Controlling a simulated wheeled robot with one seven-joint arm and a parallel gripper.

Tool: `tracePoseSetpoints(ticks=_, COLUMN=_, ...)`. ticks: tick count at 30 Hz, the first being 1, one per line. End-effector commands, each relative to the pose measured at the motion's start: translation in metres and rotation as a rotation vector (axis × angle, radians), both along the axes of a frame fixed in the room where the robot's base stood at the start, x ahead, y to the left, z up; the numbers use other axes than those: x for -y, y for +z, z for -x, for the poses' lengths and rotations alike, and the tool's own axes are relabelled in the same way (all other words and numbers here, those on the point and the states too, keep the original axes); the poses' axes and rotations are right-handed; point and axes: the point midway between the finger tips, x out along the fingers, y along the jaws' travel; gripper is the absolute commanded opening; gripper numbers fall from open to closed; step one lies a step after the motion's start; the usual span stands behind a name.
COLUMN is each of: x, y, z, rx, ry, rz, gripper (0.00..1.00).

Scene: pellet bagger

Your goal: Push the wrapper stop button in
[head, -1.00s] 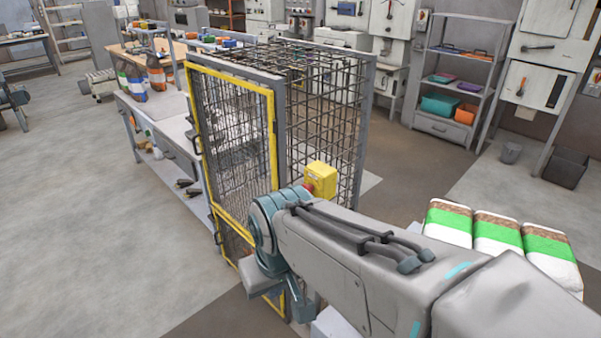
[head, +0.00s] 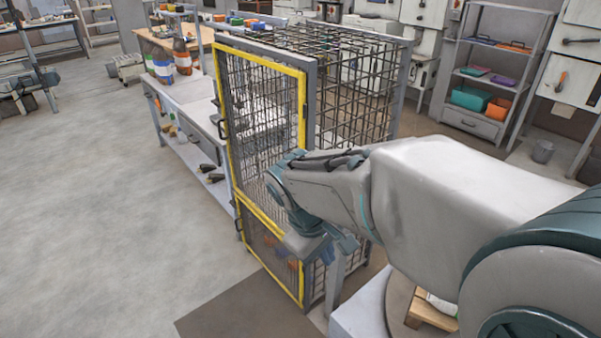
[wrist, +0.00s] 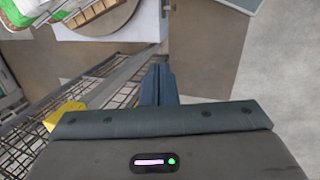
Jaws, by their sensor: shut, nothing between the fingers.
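The yellow box that carries the wrapper stop button is hidden behind my arm in the head view. In the wrist view a yellow block (wrist: 65,113), likely this box, shows at the left beside the wire mesh, partly covered by the gripper body. Its red button is not visible. My gripper (wrist: 158,82) is shut and empty, with its dark blue fingers together, to the right of the yellow block and pointing down past the cage. In the head view my wrist is in front of the cage's near corner and the fingertips are hard to make out.
The wire-mesh cage (head: 360,95) with a yellow-framed door (head: 303,110) stands close to my arm. A workbench (head: 190,90) is behind it at left. Bags with green bands (wrist: 30,10) lie at the wrist view's upper left. The floor left of the cage is clear.

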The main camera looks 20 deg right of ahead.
Motion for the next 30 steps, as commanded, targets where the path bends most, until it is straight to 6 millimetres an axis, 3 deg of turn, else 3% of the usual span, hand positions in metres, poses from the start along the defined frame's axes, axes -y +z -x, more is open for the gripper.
tracePoseSetpoints(ticks=1, x=0.007, y=-0.016, z=-0.012, rx=-0.064, ry=0.074, rz=0.074, gripper=0.00)
tracePoseSetpoints(ticks=6, x=0.033, y=-0.037, z=-0.056, rx=-0.256, ry=0.316, rz=0.333, gripper=0.00)
tracePoseSetpoints(ticks=13, x=0.048, y=-0.062, z=-0.133, rx=-0.514, ry=0.624, rz=0.710, gripper=0.00)
tracePoseSetpoints(ticks=21, x=0.025, y=-0.087, z=-0.221, rx=-0.757, ry=0.896, rz=1.135, gripper=0.00)
tracePoseSetpoints(ticks=25, x=0.010, y=-0.095, z=-0.246, rx=-0.817, ry=0.963, rz=1.264, gripper=0.00)
tracePoseSetpoints(ticks=30, x=0.002, y=-0.097, z=-0.258, rx=-0.847, ry=0.993, rz=1.332, gripper=0.00)
